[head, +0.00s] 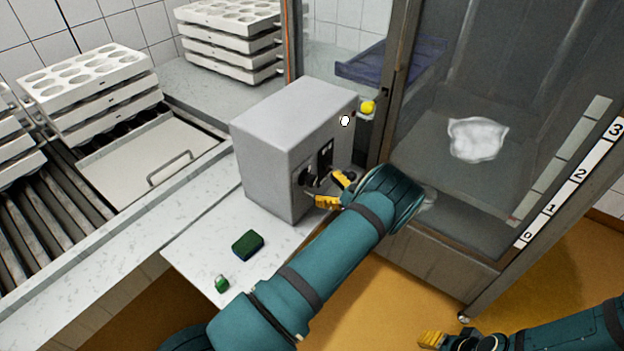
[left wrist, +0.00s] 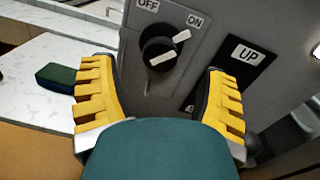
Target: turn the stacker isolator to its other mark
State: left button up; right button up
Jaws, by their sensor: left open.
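The stacker isolator is a black rotary knob (left wrist: 158,50) on the grey control box (head: 290,140), with OFF and ON labels above it. Its white stripes slant up to the right, toward the ON label (left wrist: 194,20). In the head view the knob (head: 306,178) is on the box's front face. My left gripper (head: 334,190) is open in front of it. In the left wrist view its yellow fingers (left wrist: 160,100) are either side of and below the knob, apart from it. My right gripper (head: 432,340) shows only partly at the bottom right.
An UP label (left wrist: 245,54) is right of the knob. A green sponge (head: 248,244) and a small green item (head: 222,284) lie on the white shelf. A yellow button (head: 368,107) is behind the box. The glazed stacker cabinet (head: 480,240) stands close at right. Mould stacks (head: 90,80) are at left.

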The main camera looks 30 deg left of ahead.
aim_at(315, 182)
pick_arm(q)
jog(key=shift+w+a, duration=0.1)
jog(key=shift+a, duration=2.55)
jog(key=c, duration=1.2)
